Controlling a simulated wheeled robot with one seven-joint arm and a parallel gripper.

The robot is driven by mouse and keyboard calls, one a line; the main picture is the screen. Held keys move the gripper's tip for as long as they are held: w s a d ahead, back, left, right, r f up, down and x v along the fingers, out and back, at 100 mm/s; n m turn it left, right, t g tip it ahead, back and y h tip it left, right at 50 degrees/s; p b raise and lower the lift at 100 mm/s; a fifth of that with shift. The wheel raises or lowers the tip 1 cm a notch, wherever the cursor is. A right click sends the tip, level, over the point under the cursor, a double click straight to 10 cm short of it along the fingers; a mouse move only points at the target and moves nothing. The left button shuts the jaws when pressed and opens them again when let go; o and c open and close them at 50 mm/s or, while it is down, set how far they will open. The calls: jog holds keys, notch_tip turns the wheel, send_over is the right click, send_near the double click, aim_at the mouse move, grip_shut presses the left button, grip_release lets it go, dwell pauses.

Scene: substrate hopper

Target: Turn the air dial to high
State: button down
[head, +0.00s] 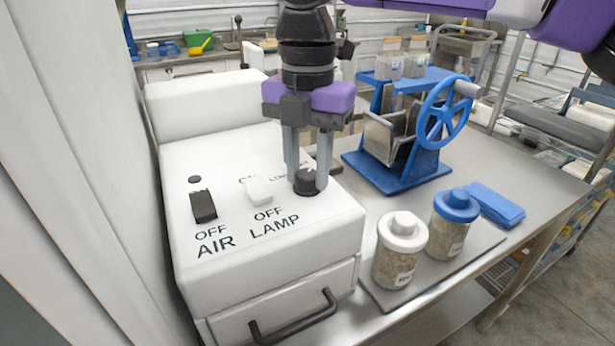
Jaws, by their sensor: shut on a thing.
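The white cabinet (310,235) has a round black dial (305,183) on its top, near the right edge. My gripper (307,178) points down from above with its two grey fingers on either side of the dial, shut on it. Printed lettering beside the dial is partly hidden by the fingers; part of a word starting "LO" shows, so I cannot tell the dial's setting. A black rocker switch (203,206) marked OFF and AIR and a white rocker switch (258,190) marked OFF and LAMP are left of the dial.
Right of the cabinet, a jar with a white lid (398,255) and a jar with a blue lid (452,225) stand on a grey mat. A blue press with a handwheel (443,110) stands behind. Folded blue cloths (495,204) lie to the right. A drawer handle (293,325) juts from the cabinet front.

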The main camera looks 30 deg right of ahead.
aim_at(308, 173)
jog(key=shift+m+b, duration=0.55)
jog(key=shift+m, duration=0.55)
jog(key=shift+r, duration=0.1)
jog(key=c, duration=1)
grip_release()
notch_tip(308, 173, up, 8)
jog(key=shift+f, duration=0.1)
jog(key=shift+f, duration=0.1)
